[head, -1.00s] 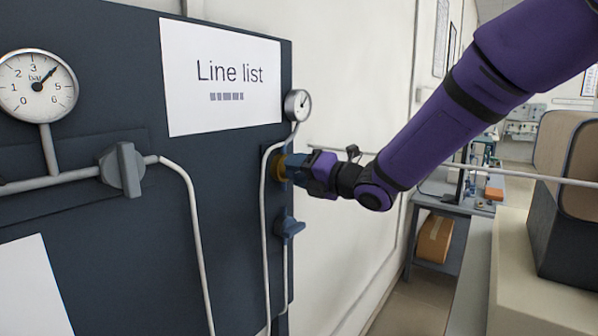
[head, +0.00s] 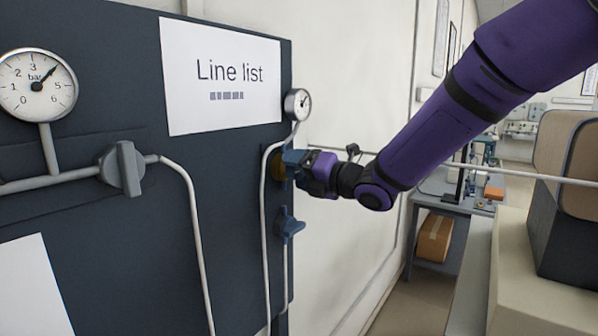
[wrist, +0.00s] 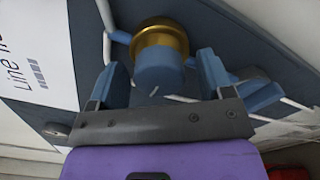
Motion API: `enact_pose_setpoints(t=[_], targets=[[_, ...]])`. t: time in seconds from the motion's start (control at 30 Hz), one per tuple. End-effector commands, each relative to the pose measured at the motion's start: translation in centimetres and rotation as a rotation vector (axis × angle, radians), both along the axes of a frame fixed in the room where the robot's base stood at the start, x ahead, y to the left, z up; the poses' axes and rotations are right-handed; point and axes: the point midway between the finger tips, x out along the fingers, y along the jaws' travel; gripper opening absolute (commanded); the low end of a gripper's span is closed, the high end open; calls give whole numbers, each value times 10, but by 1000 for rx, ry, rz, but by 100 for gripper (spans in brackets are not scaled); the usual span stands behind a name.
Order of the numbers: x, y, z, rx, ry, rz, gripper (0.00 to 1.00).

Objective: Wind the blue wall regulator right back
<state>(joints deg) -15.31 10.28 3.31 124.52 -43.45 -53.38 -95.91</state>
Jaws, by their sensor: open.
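The blue regulator knob (wrist: 158,72) has a brass collar (wrist: 160,38) behind it, on the dark panel (wrist: 225,40). In the wrist view my gripper (wrist: 161,80) is open, with one blue finger on each side of the knob. Gaps show between knob and fingers. In the head view my gripper (head: 296,163) is at the panel's right edge and hides the knob; only some of the brass collar (head: 278,164) shows. A small round gauge (head: 298,104) sits above the regulator; its reading is too small to tell.
A blue valve handle (head: 289,225) is below the regulator, and a pale pipe (head: 264,210) runs close to its left. A larger bar gauge (head: 37,85) and a grey valve handle (head: 122,169) are at left. A bench (head: 440,203) stands behind at right.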

Motion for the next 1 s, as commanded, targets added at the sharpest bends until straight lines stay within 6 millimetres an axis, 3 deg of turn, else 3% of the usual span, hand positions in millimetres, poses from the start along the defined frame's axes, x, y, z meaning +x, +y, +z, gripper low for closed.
enact_pose_setpoints(t=[0.17, 0.6, 1.0], targets=[[-10, -14, 1, 1, -1, -3, 74], [-57, -74, 0, -1, 0, -3, 74], [-66, -85, -1, -1, 1, 0, 74]])
